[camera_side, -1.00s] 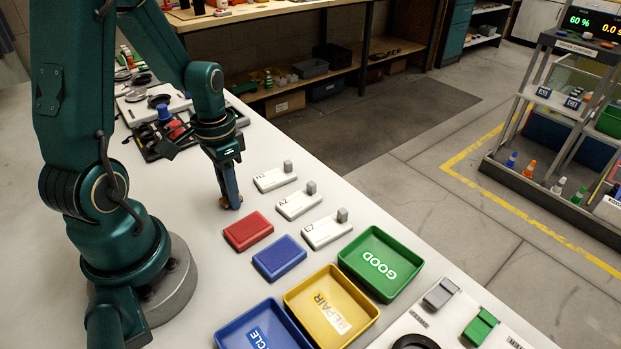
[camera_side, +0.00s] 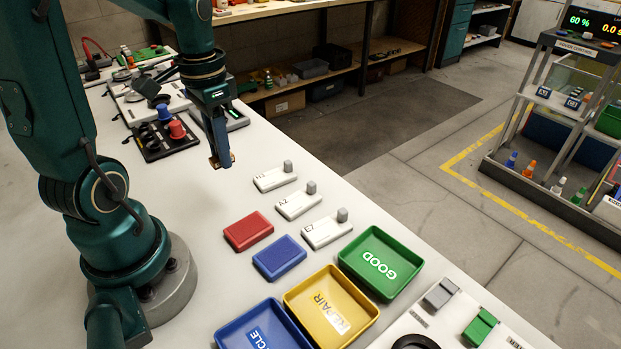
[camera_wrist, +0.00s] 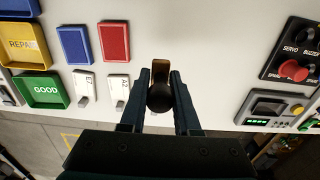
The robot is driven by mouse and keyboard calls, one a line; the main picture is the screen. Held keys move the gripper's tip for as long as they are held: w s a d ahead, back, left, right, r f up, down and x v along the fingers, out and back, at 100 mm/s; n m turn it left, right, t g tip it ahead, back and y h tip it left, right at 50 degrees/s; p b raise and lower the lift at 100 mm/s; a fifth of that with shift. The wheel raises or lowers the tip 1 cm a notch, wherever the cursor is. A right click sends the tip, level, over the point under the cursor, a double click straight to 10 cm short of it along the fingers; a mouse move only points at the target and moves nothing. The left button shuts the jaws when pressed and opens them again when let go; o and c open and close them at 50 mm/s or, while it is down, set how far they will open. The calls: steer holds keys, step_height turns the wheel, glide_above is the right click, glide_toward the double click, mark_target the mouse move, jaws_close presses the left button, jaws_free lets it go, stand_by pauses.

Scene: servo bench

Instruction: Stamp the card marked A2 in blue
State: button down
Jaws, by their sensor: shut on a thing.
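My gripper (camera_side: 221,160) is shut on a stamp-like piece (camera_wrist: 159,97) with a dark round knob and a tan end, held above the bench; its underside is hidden. The white card marked A2 (camera_side: 297,203) lies between two similar cards, each with a grey block at one end. It also shows in the wrist view (camera_wrist: 118,86), left of my gripper. The blue pad (camera_side: 279,258) lies beside the red pad (camera_side: 248,231), nearer the trays. In the wrist view the blue pad (camera_wrist: 75,45) and red pad (camera_wrist: 114,41) are left of my gripper.
The card marked E7 (camera_side: 327,231) and another card (camera_side: 274,178) flank A2. Green GOOD (camera_side: 349,270), yellow REPAIR (camera_side: 291,305) and blue (camera_side: 228,335) trays stand in front. A black holder (camera_side: 151,149) with blue and red knobs stands left of my gripper.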

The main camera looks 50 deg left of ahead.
steer(key=shift+r, duration=0.25)
steer(key=c, duration=1.5)
jaws_free()
steer(key=shift+c, duration=0.2)
jaws_close()
steer(key=shift+w+d+f, duration=0.1)
steer(key=shift+w+d, duration=0.05)
steer(key=shift+d, duration=0.05)
steer(key=w+d+m, duration=0.2)
steer(key=d+m, duration=0.2)
steer(key=d, duration=0.3)
steer(key=m, duration=0.5)
glide_above(279, 254)
steer(key=shift+f, duration=3.6)
steer(key=shift+f, duration=0.55)
